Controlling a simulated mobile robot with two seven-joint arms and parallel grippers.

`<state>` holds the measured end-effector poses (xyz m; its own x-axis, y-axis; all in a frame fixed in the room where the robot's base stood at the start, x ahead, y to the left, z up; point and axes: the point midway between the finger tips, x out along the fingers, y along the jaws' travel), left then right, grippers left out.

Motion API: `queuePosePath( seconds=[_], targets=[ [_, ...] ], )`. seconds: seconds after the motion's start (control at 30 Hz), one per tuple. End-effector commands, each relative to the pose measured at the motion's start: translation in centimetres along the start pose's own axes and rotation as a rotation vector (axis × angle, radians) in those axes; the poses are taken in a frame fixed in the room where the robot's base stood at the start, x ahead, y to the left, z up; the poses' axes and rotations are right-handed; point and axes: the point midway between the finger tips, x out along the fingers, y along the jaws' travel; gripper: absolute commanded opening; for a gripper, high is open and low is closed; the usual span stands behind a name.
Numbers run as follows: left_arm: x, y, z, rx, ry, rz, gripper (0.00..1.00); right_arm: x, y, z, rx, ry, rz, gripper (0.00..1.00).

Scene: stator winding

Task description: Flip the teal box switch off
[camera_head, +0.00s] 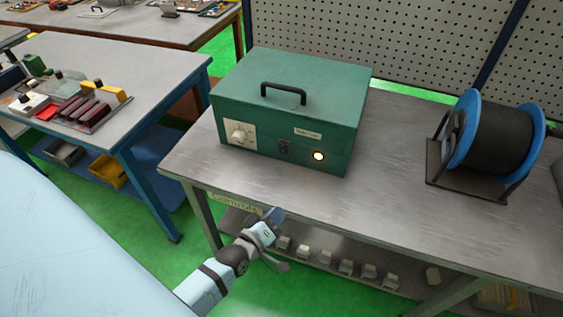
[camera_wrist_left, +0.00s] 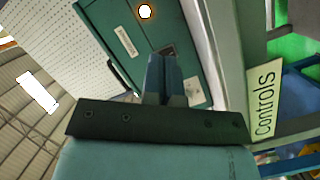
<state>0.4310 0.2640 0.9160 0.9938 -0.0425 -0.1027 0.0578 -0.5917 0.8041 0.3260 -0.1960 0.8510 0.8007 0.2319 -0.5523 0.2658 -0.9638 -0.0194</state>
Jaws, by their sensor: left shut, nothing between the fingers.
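The teal box (camera_head: 290,95) stands on the grey workbench, with a black handle on its lid. Its front has a pale panel with a round knob (camera_head: 239,134), a small dark fitting (camera_head: 284,147) that may be the switch or a latch, and a glowing round lamp (camera_head: 318,156). My left gripper (camera_head: 274,216) is shut and empty, just in front of the bench edge, below the box front and apart from it. In the left wrist view the shut fingers (camera_wrist_left: 162,72) point toward the box front (camera_wrist_left: 185,45), with the lit lamp (camera_wrist_left: 145,11) beyond them. The fingers hide part of the front.
A blue cable spool (camera_head: 495,135) on a dark stand sits at the bench's right. A "controls" label (camera_wrist_left: 265,100) is on the bench edge. Small white items line the shelf below. The bench top (camera_head: 400,215) between box and spool is clear. A second table (camera_head: 150,75) stands left.

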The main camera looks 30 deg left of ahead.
Motion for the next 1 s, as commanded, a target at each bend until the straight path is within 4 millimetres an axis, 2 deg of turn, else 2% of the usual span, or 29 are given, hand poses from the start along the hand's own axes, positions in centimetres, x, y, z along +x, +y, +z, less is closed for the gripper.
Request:
queuePosePath(
  seconds=[0.03,0.1,0.2,0.27,0.67,0.87,1.0],
  targets=[
    [1.4,-1.4,-1.1,-0.161,0.095,0.027,0.00,1.1,-0.1,1.6,-0.001,-0.002,-0.003,0.43],
    [2.4,-2.2,-3.1,-0.358,0.204,0.070,0.00,1.6,-0.1,2.2,-0.001,-0.004,-0.006,0.43],
    [3.0,-3.0,-5.1,-0.540,0.306,0.121,0.00,1.9,-0.3,2.6,-0.002,-0.005,-0.011,0.43],
    [3.1,-3.1,-5.7,-0.597,0.336,0.138,0.00,2.0,-0.4,2.6,-0.003,-0.004,-0.013,0.43],
    [3.4,-3.0,-6.2,-0.619,0.347,0.146,0.00,1.7,-0.3,1.8,-0.006,0.009,-0.011,0.43],
    [5.8,-2.8,-7.2,-0.618,0.348,0.147,0.00,1.4,-0.1,1.6,-0.007,0.004,-0.007,0.43],
    [8.6,-2.6,-8.3,-0.617,0.347,0.148,0.00,1.2,0.0,1.3,-0.007,0.001,-0.007,0.43]
  ],
)
